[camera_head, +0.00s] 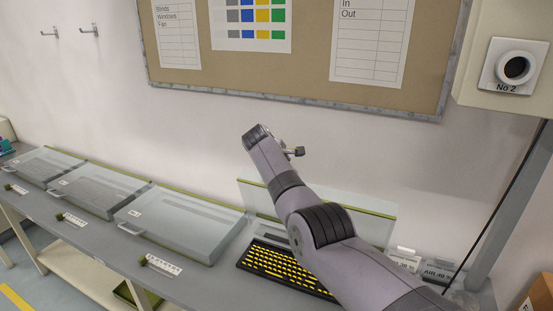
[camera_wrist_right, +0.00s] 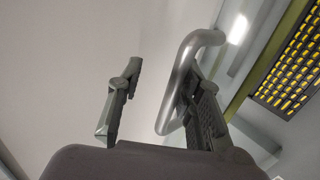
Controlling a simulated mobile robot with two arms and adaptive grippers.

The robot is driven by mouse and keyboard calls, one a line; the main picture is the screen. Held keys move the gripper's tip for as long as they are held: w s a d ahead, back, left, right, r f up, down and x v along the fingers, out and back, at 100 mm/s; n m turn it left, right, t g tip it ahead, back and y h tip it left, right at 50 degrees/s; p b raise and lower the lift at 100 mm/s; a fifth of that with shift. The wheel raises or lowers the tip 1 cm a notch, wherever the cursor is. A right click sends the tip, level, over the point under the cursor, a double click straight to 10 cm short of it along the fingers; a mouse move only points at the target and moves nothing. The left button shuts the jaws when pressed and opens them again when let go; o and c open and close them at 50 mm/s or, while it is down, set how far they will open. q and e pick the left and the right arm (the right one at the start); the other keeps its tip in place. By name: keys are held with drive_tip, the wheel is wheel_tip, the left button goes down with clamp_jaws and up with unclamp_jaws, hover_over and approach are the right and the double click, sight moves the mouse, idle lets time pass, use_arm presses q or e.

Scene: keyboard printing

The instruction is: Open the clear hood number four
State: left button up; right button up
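The fourth clear hood (camera_head: 376,229) is the rightmost in the row and stands tilted up, open, behind a black keyboard with yellow keys (camera_head: 284,268). My right arm crosses in front of it and hides its middle. In the right wrist view my right gripper (camera_wrist_right: 163,103) has its fingers apart. The metal hood handle (camera_wrist_right: 181,75) lies between them, close to the right finger, with a gap to the left finger. The keyboard also shows in the wrist view (camera_wrist_right: 292,65). In the head view only a small part of the right gripper (camera_head: 296,152) shows. My left gripper is out of view.
Three shut clear hoods (camera_head: 181,222) stand on the grey bench (camera_head: 205,283) to the left. A noticeboard (camera_head: 300,88) hangs on the wall above. A post (camera_head: 506,225) and a box marked No 2 (camera_head: 510,65) stand at the right.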

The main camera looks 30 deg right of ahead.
drive_tip(key=v, duration=1.1)
drive_tip(key=shift+s+r, duration=0.2)
drive_tip(key=shift+a, duration=0.1)
